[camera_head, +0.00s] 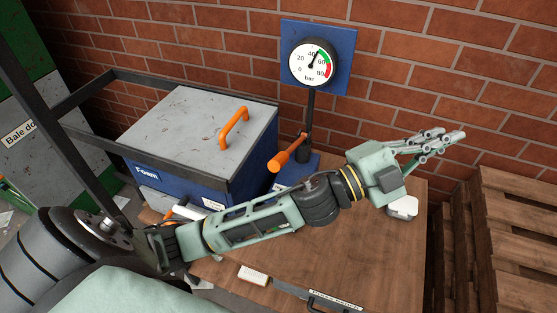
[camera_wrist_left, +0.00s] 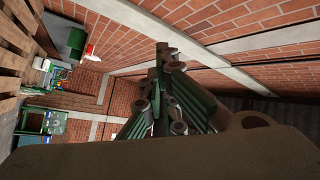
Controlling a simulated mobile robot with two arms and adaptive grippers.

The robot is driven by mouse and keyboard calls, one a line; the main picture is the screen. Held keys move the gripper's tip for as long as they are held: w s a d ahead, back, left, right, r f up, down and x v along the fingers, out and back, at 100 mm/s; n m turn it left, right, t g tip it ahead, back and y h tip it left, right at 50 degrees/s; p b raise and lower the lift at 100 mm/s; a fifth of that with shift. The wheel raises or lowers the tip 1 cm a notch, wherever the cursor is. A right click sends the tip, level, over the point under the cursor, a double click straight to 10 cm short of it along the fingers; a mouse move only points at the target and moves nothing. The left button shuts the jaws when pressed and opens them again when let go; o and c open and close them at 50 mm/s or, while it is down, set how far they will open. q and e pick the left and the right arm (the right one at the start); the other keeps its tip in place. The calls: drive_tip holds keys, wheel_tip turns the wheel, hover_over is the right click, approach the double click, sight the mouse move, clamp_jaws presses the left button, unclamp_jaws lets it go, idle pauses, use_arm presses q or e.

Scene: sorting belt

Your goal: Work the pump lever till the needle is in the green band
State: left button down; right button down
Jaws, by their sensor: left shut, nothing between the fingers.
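The round pressure gauge (camera_head: 314,62) is on a blue panel on the brick wall. Its needle points up and slightly right, near 40, close to the start of the green band (camera_head: 323,54); I cannot tell whether it touches the band. The pump lever (camera_head: 288,154) has an orange grip slanting down to the left from the dark post below the gauge. My left gripper (camera_head: 450,137) is shut and empty, to the right of the lever and well apart from it. Its fingers also show in the left wrist view (camera_wrist_left: 165,90). My right gripper is out of view.
A blue foam bin (camera_head: 212,185) with a grey lid and orange handle stands left of the pump. A small white object (camera_head: 403,206) lies on the wooden bench (camera_head: 340,250) below my left wrist. Wooden pallets (camera_head: 520,235) stand at the right.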

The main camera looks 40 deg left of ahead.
use_arm(q)
drive_tip(key=s+d+m+g+h, duration=0.55)
drive_tip(key=d+m+g, duration=0.25)
drive_tip(key=m+g, duration=0.6)
drive_tip(key=a+f+m+g+y, duration=0.3)
drive_tip(key=a+f+m+y, duration=0.35)
drive_tip(key=f, duration=0.45)
drive_tip(key=w+a+n+y, duration=0.1)
drive_tip(key=a+y, duration=0.3)
drive_tip(key=a, duration=0.7)
drive_tip(key=w+a+n+y, duration=0.1)
drive_tip(key=a+y, duration=0.3)
drive_tip(key=a, duration=0.7)
drive_tip(key=w+a+n+g+y, duration=0.1)
drive_tip(key=a+y, duration=0.3)
drive_tip(key=a, duration=0.7)
drive_tip(key=shift+r+y, duration=0.3)
drive_tip(key=shift+y, duration=0.1)
drive_tip(key=shift+f, duration=0.15)
